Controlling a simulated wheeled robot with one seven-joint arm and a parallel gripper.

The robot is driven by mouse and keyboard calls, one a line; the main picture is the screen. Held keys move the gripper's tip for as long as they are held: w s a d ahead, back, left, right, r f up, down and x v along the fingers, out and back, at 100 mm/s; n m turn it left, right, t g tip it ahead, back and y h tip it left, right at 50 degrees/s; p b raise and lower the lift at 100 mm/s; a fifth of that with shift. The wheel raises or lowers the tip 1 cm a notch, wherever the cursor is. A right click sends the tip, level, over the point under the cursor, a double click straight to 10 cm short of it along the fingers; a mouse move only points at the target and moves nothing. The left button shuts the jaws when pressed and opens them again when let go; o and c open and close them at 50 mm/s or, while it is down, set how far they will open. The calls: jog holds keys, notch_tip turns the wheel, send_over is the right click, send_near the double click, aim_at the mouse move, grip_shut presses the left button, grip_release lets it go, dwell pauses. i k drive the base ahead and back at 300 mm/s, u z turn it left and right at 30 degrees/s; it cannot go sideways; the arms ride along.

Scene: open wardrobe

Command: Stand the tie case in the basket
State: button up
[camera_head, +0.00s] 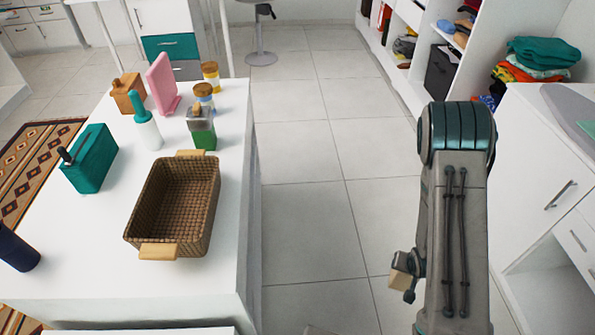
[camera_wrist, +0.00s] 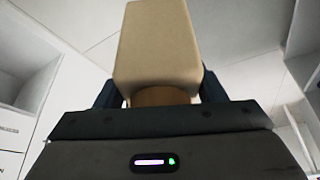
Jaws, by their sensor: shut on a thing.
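The basket (camera_head: 210,215) is woven brown wicker with two light wooden handles. It stands upright on the white island top and looks empty. My gripper (camera_wrist: 160,97) is shut on a beige case, which seems to be the tie case (camera_wrist: 158,45). The case is blocky with a brown, rounded part between the fingers. In the head view the case (camera_head: 401,273) shows small beside my arm, over the floor aisle right of the island and apart from the basket. My arm hides much of the gripper there.
On the island (camera_head: 90,245) stand a teal box (camera_head: 91,158), a white bottle (camera_head: 149,132), a pink stand (camera_head: 161,85), several jars behind the basket and a dark cylinder (camera_head: 17,247) at the left. White cabinets (camera_head: 545,180) line the right. The aisle floor (camera_head: 310,190) is clear.

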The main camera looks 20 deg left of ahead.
aim_at(184, 214)
jog(key=i, duration=2.7)
jog(key=u, duration=3.75)
